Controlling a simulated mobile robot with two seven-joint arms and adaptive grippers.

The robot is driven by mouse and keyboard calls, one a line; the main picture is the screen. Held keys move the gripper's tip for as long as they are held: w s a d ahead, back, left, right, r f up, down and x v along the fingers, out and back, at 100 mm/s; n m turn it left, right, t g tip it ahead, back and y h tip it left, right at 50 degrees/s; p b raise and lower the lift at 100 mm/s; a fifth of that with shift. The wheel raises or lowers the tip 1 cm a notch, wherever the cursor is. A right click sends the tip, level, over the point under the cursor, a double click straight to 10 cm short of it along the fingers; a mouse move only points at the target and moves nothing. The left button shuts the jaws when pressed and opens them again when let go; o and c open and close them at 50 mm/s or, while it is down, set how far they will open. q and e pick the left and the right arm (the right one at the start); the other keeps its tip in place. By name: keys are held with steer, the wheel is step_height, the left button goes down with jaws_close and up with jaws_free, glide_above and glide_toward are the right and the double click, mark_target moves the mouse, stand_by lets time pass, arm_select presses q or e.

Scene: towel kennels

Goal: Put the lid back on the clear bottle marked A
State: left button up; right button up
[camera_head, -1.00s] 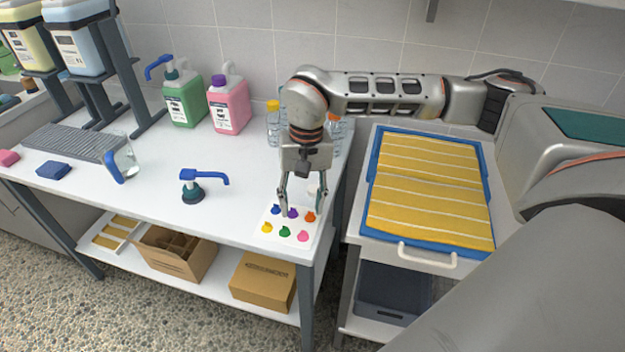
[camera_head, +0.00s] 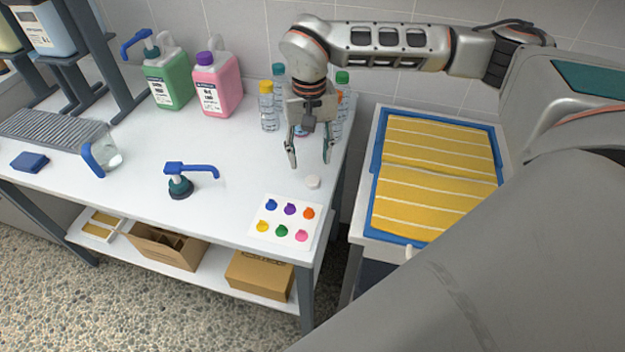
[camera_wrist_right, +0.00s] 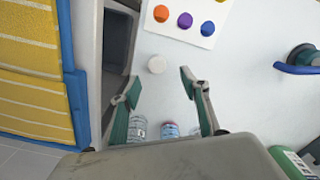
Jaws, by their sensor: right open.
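A small round white lid (camera_head: 312,182) lies flat on the white table, behind the colour-dot card; it also shows in the right wrist view (camera_wrist_right: 157,64). My right gripper (camera_head: 310,160) is open and empty, above the table just behind the lid. In the wrist view the lid appears just beyond the open fingertips (camera_wrist_right: 159,82). Several clear bottles stand at the back right: one with a yellow cap (camera_head: 267,106), one teal-capped (camera_head: 279,76), one green-capped (camera_head: 343,84). Others are partly hidden behind my gripper. I cannot read the mark A on any. My left gripper is out of view.
The colour-dot card (camera_head: 286,238) lies near the table's front edge. A blue-headed pump (camera_head: 180,186) and a clear jug (camera_head: 106,160) stand left. Green (camera_head: 168,80) and pink (camera_head: 217,86) jugs stand at the back. A blue tray (camera_head: 372,190) with yellow towels is right.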

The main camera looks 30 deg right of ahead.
mark_target(313, 180)
steer(key=shift+f, duration=1.1)
steer(key=f, duration=0.4)
steer(key=shift+s+d+f+b, duration=0.2)
steer(key=shift+s+f+b, duration=0.05)
steer(key=shift+s+b, duration=0.1)
steer(key=shift+w+f, duration=0.1)
steer(key=shift+f, duration=0.25)
steer(key=c, duration=0.8)
